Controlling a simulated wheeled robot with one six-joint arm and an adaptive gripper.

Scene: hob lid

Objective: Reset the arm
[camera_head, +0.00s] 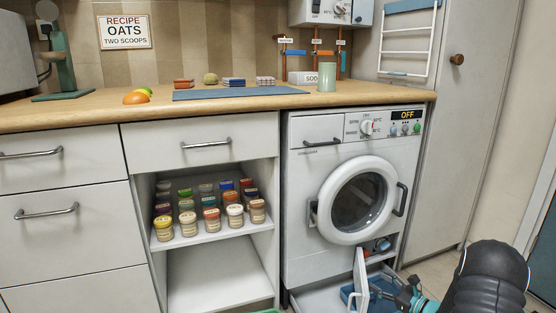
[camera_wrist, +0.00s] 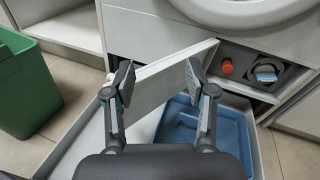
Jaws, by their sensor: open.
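My gripper (camera_wrist: 158,78) is open, low in front of the washing machine (camera_head: 300,235). In the head view it shows at the bottom right (camera_head: 404,292), partly cut off by the edge and by my dark arm. In the wrist view its two fingers are spread, with a white flap (camera_wrist: 160,82) showing between and behind them. The flap also stands tilted below the machine in the head view (camera_head: 360,274). I cannot tell whether a finger touches it. Nothing is clearly held.
The open recess behind the flap shows an orange-red cap (camera_wrist: 227,66) and a blue part (camera_wrist: 265,74). A blue tray (camera_wrist: 180,125) lies in a light, low tray below. A green bin (camera_wrist: 28,85) stands at left. Jars (camera_head: 210,214) fill a shelf.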

